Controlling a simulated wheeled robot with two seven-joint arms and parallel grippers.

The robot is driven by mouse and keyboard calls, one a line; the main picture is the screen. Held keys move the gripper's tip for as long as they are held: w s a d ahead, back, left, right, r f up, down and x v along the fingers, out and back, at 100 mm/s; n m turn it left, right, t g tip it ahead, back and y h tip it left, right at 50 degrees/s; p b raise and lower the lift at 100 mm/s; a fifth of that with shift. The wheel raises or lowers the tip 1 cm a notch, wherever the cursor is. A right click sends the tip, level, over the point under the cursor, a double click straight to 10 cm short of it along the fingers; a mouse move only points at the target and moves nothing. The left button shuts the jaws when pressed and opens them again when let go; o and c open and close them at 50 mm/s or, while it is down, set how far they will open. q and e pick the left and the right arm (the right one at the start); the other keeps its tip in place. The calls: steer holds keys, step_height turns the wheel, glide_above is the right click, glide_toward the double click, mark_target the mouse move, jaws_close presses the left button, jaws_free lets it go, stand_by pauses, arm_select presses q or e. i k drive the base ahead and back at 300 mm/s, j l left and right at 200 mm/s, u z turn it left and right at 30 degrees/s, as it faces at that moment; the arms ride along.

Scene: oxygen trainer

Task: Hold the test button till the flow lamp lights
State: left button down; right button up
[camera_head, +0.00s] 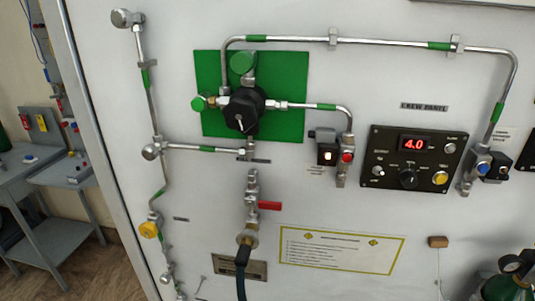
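The black crew panel (395,183) is on the white wall at right, under a "CREW PANEL" label. Its red display (413,143) reads 4.0. A black knob (408,178) sits below the display, with a small silver toggle or button (378,171) to its left. A yellow round button (440,178) is at lower right, and a pale, unlit-looking round part (449,148) is above it. The small labels are too blurred to tell which is the test button or flow lamp. Neither of my grippers is in view.
A dark box with a glowing pale-yellow square (328,155) is left of the panel. A green plate (210,75) carries a black regulator (243,108). Steel pipes frame the panel above and right. A red-handled valve (268,206) and placard (340,250) sit lower.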

mark_target(440, 178)
steer(key=l+z, duration=0.15)
steer(key=z, duration=0.35)
steer(key=l+z, duration=0.2)
steer(key=z, duration=0.25)
steer(key=k, duration=0.05)
